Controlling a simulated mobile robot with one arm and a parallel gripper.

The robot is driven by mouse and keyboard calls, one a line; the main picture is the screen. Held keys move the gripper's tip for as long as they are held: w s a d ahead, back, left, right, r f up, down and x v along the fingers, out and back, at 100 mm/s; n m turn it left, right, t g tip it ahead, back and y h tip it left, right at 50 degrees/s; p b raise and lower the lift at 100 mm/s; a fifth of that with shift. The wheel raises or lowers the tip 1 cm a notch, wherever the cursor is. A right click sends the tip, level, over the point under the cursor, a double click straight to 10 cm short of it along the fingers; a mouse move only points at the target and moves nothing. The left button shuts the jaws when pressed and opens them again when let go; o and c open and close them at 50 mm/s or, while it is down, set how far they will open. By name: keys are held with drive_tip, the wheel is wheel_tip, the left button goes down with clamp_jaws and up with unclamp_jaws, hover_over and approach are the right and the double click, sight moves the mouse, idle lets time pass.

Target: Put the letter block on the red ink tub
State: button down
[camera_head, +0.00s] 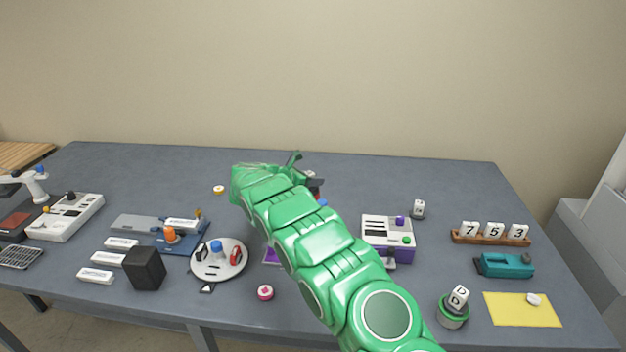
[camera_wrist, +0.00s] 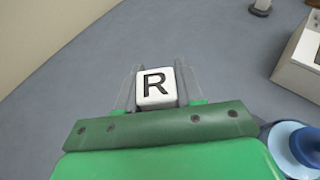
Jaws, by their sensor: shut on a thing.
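In the wrist view my gripper (camera_wrist: 155,90) is shut on a white letter block (camera_wrist: 156,84) marked R, with a finger on each side. The block's letter faces the camera, and blue-grey table surface shows around it.
A green tub (camera_head: 453,318) bears a tilted letter block (camera_head: 458,296). A white round tray (camera_head: 219,270) and a black box (camera_head: 144,268) stand left of the red tub. A white-purple device (camera_head: 388,232) is right of my arm. The back of the table is mostly clear.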

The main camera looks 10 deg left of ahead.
drive_tip(key=shift+f, duration=0.1)
drive_tip(key=c, duration=0.7)
unclamp_jaws()
drive_tip(key=v, duration=1.2)
